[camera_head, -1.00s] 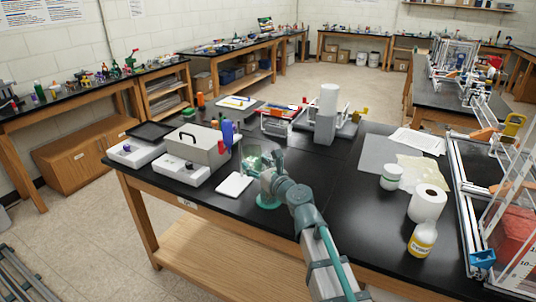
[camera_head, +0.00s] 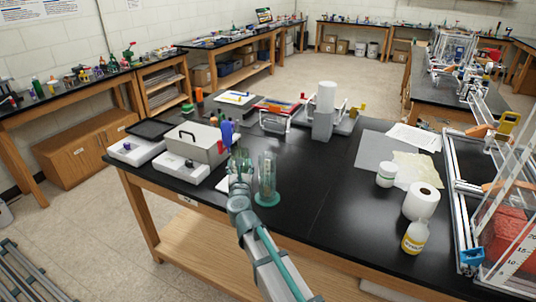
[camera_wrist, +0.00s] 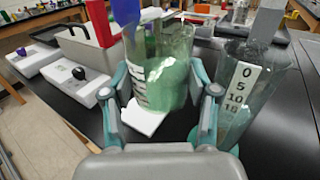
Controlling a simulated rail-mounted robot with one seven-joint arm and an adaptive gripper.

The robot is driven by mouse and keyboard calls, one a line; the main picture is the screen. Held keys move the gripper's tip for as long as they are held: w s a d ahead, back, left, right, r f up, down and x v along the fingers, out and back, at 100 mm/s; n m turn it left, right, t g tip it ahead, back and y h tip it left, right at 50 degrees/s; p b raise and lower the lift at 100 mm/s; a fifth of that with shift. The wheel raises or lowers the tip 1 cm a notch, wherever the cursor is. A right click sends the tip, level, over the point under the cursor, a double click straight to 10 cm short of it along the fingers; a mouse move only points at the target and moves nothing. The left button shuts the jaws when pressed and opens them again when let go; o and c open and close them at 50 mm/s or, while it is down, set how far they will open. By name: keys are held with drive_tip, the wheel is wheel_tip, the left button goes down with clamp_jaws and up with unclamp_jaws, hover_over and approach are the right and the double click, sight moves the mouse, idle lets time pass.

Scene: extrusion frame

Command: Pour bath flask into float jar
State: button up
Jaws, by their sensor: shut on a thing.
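The bath flask (camera_wrist: 162,75) is a clear vessel with greenish contents and a marked label. It stands upright between the fingers of my gripper (camera_wrist: 160,112), which is shut on it. In the head view the flask (camera_head: 241,160) is small and partly hidden by my wrist. The float jar (camera_head: 267,172) is a tall clear cylinder on a round green foot, upright on the black bench just right of my gripper. In the wrist view the jar (camera_wrist: 262,85) shows a white number scale, close to my right finger; its foot is mostly hidden.
A grey box with a handle (camera_head: 200,143) and white units with knobs (camera_head: 184,167) stand to the left. A white tile (camera_wrist: 145,119) lies beneath the flask. A grey stand (camera_head: 322,125) is behind. A paper roll (camera_head: 421,201) and yellow bottle (camera_head: 417,238) are right; the bench between is clear.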

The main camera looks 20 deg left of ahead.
sight(246, 150)
drive_tip(key=shift+a+f+h, duration=0.1)
drive_tip(key=shift+f+h, duration=0.05)
drive_tip(key=shift+h, duration=0.15)
drive_tip(key=shift+m, duration=0.3)
drive_tip(key=shift+w+d+r+m+b, duration=0.15)
drive_tip(key=shift+d+r+m+b, duration=0.1)
drive_tip(key=shift+d+m+b, duration=0.5)
drive_tip(key=r+p, duration=0.1)
drive_tip(key=r, duration=0.1)
drive_tip(key=r+m+p, duration=0.1)
drive_tip(key=r+p, duration=0.1)
drive_tip(key=d+r+m+p, duration=0.1)
drive_tip(key=r, duration=0.1)
drive_tip(key=shift+w+m+p, duration=0.25)
drive_tip(key=shift+p, duration=0.05)
drive_tip(key=m, duration=0.2)
drive_tip(key=d+m+b, duration=0.1)
drive_tip(key=m, duration=0.1)
drive_tip(key=w+d+r+m+b, duration=0.1)
drive_tip(key=shift+m, duration=0.4)
drive_tip(key=shift+m+b, duration=0.35)
drive_tip(key=shift+m, duration=0.05)
drive_tip(key=shift+d+r+m, duration=0.1)
drive_tip(key=shift+r+m, duration=0.25)
drive_tip(key=shift+m, duration=0.45)
